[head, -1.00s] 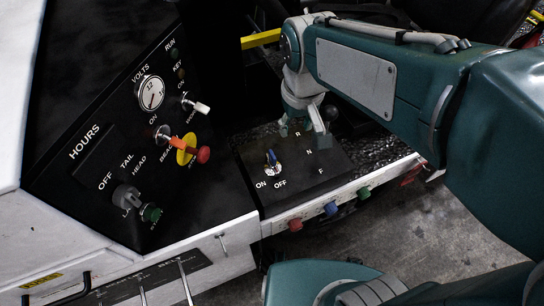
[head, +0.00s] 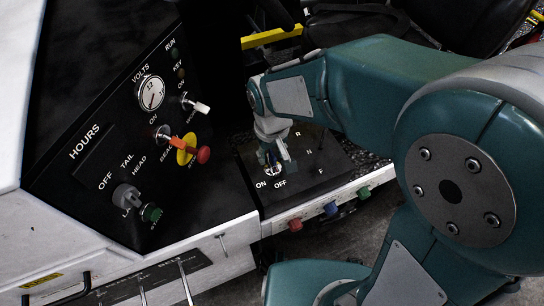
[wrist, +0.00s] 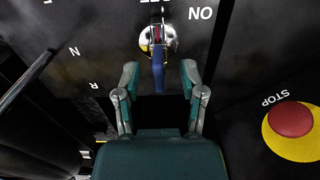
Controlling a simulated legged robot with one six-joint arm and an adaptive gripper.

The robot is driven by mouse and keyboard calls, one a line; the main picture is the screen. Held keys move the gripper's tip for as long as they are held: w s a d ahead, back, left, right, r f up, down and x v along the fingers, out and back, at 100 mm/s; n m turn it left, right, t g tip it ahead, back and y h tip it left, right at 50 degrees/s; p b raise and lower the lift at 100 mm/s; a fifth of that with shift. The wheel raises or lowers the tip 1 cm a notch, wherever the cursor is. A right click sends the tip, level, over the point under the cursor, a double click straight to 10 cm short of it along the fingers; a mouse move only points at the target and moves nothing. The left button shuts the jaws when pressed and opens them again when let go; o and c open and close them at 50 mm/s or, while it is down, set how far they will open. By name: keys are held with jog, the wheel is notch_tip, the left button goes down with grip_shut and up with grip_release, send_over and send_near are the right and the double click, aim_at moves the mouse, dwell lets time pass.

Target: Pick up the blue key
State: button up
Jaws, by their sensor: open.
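The blue key (wrist: 158,72) stands in a round metal key switch (wrist: 157,38) on the black panel, beside the ON label. In the head view the key (head: 267,158) is partly hidden by my gripper (head: 275,157). In the wrist view my gripper (wrist: 159,77) is open, with one finger on each side of the blue key. Gaps show between the key and both fingers in that view. I cannot tell the exact depth of the fingertips relative to the key.
A red stop button (wrist: 291,119) on a yellow disc is right of my gripper in the wrist view. A volts gauge (head: 151,93) and a dark green knob (head: 151,213) are on the sloped panel. Red, blue and green knobs line the front edge below the switch.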

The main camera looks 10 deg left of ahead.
jog(key=shift+f, duration=0.7)
grip_shut()
jog(key=shift+r, duration=0.1)
